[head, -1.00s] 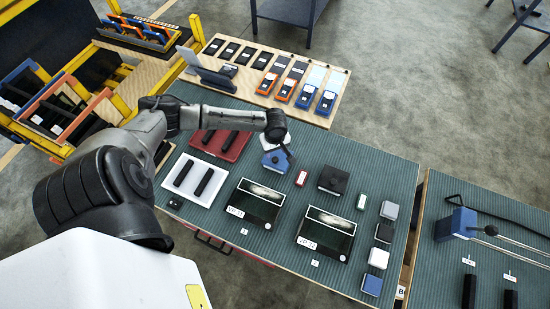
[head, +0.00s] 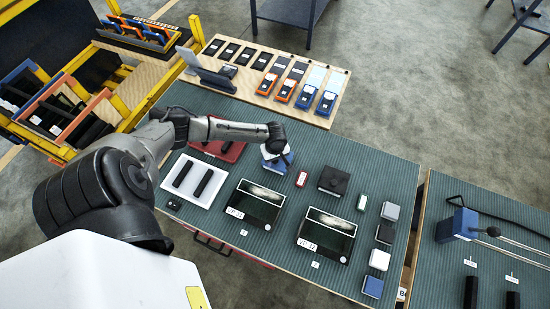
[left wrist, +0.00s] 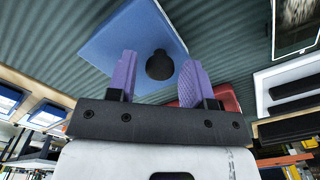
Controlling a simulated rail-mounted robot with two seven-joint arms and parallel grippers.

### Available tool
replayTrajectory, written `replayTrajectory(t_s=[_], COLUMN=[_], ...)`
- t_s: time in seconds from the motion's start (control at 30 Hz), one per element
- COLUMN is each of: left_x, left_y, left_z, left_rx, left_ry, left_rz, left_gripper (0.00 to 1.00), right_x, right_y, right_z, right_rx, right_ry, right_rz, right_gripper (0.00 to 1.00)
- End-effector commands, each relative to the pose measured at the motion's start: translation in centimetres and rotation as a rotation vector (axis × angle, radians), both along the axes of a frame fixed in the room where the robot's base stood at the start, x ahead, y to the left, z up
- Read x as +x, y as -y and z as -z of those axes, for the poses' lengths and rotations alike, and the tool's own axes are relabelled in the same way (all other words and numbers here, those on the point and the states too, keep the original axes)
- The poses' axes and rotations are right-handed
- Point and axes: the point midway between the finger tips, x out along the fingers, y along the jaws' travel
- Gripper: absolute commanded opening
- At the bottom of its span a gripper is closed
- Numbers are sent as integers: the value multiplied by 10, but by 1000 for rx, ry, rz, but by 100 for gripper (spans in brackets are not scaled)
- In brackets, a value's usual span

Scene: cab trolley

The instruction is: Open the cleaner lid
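The small blue and white box (head: 268,161), which looks like the cleaner, stands on the ribbed green table top beyond the white tray. In the left wrist view its blue lid (left wrist: 115,45) carries a round black knob (left wrist: 160,66). My left gripper (head: 286,157) is over this box and partly hides it. In the left wrist view its two purple fingers (left wrist: 158,76) are apart, one on each side of the knob, with gaps showing. The lid looks shut, though its edge is partly hidden. My right gripper is not in view.
A white tray (head: 211,199) with black bars and a red tray (head: 238,148) lie near my left arm. Two dark open boxes, VP 11 (head: 255,205) and VP 12 (head: 326,237), stand nearer. A black box (head: 333,181) and small blocks stand to the right.

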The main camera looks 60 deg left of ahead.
Motion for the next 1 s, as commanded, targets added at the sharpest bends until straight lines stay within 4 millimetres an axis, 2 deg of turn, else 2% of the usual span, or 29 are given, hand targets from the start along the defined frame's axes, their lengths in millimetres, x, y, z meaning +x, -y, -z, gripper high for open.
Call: replayTrajectory(t_s=[0.07,0.47,0.77,1.0], left_x=[0,0,0,-1], left_y=[0,0,0,1], left_z=[0,0,-2,-13], left_rx=[0,0,-3,-57], left_ry=[0,0,-6,-77], left_rz=[0,0,-2,-7], left_gripper=[39,1,0,0], right_x=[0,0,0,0], right_y=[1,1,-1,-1], right_z=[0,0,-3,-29], right_rx=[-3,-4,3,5], right_ry=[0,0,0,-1], right_rz=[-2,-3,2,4], right_gripper=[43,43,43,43])
